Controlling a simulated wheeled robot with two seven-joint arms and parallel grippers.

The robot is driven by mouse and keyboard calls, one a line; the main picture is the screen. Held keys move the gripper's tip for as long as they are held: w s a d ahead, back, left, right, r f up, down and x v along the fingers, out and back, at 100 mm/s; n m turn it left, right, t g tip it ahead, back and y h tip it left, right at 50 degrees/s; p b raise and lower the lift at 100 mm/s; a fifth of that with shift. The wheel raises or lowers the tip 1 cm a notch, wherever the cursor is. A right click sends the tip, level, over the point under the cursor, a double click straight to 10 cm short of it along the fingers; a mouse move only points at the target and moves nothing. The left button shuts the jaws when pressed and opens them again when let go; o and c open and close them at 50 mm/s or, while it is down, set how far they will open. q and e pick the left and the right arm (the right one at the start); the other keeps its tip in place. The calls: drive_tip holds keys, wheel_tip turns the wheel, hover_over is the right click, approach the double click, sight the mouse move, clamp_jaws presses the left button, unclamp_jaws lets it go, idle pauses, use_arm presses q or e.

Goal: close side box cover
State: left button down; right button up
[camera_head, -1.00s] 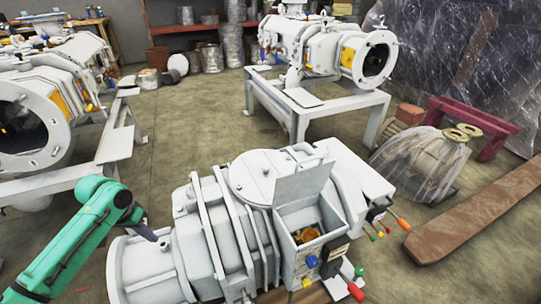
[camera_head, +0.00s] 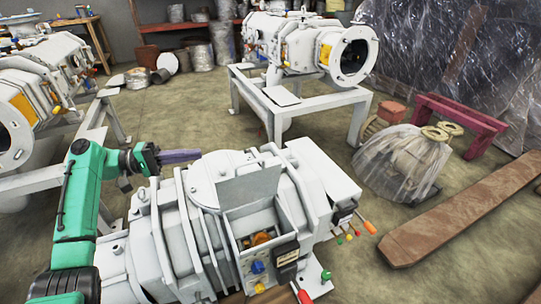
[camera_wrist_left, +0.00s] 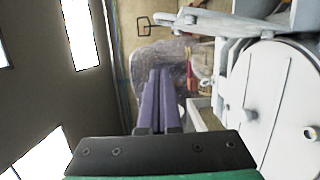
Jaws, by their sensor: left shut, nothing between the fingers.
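The side box (camera_head: 258,263) is on the near side of the white vacuum machine (camera_head: 165,225). Its flat grey cover (camera_head: 248,190) stands up, open, and a brass-coloured part shows inside the box. My left gripper (camera_head: 198,154) is behind the machine's upper left part, left of the cover and apart from it. Its purple fingers are together and empty. In the left wrist view the shut fingers (camera_wrist_left: 160,85) point away over the floor, with the white machine (camera_wrist_left: 280,100) at the right. My right gripper is not in view.
A second white machine (camera_head: 310,45) stands on a frame behind, and another (camera_head: 40,90) at the left. A plastic-wrapped object (camera_head: 400,160) and a rusty beam (camera_head: 450,215) lie at the right. Coloured handles (camera_head: 350,235) stick out near the box.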

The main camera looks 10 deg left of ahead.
use_arm(q)
drive_tip(key=d, duration=1.2)
drive_tip(key=shift+b, duration=0.3)
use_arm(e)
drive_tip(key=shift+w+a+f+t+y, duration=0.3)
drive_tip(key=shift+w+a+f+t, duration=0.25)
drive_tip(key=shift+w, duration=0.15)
use_arm(q)
drive_tip(key=shift+s+d, duration=0.1)
drive_tip(key=shift+d, duration=0.1)
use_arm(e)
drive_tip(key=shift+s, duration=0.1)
